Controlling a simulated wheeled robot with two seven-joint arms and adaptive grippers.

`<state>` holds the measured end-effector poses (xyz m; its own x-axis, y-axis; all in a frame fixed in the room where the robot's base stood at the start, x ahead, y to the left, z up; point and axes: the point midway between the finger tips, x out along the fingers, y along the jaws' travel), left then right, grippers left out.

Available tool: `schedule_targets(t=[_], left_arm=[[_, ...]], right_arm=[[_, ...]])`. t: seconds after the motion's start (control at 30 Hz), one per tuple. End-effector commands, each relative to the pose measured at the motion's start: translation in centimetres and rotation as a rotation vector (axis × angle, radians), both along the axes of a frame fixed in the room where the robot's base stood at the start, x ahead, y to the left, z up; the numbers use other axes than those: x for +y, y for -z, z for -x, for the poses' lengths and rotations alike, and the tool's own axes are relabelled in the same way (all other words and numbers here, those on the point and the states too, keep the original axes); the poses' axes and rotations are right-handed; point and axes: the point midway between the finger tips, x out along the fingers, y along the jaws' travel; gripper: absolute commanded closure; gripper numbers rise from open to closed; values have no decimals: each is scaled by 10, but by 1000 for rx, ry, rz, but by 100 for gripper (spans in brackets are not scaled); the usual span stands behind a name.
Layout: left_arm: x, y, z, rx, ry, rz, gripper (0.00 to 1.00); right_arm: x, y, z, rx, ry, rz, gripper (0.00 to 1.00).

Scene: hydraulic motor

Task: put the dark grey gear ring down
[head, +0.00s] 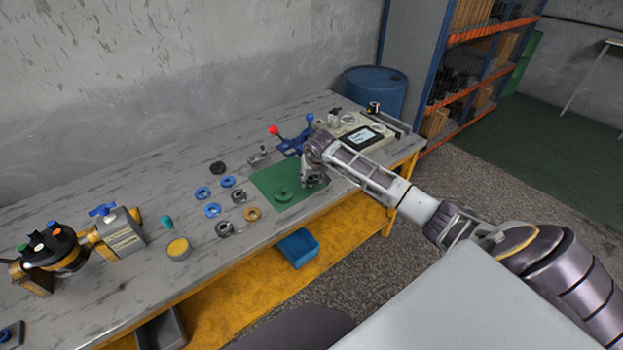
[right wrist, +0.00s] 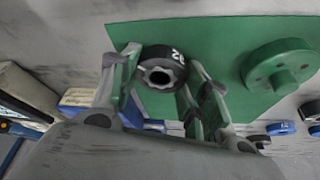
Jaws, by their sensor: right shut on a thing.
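The dark grey gear ring (right wrist: 158,70), with white marking on its side and a toothed hole, sits between the fingers of my right gripper (right wrist: 155,82) in the right wrist view. The gripper is shut on it. In the head view my right gripper (head: 312,181) is over the right part of the green mat (head: 265,178), and it largely hides the ring. The mat also shows behind the ring in the right wrist view (right wrist: 218,38). I cannot tell whether the ring touches the mat. My left gripper is not in view.
A green round part (head: 283,196) lies on the mat, left of my right gripper. Blue rings (head: 212,210), grey gears (head: 224,229) and a tan ring (head: 252,214) lie left of the mat. A blue valve block with levers (head: 291,146) stands behind; a device with a screen (head: 362,138) stands right.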

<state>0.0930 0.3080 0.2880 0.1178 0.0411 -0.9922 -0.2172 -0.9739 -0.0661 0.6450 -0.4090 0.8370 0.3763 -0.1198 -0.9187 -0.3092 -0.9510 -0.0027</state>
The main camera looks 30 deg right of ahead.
Motion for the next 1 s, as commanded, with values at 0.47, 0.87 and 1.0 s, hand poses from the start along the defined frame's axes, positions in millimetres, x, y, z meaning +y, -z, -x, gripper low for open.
schedule_targets(t=[0.47,0.87,1.0], left_arm=[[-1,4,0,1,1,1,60],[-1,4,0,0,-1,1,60],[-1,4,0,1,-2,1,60]], right_arm=[[2,17,7,28,1,-3,33],[2,16,7,26,0,-1,33],[2,15,6,24,-1,-2,33]])
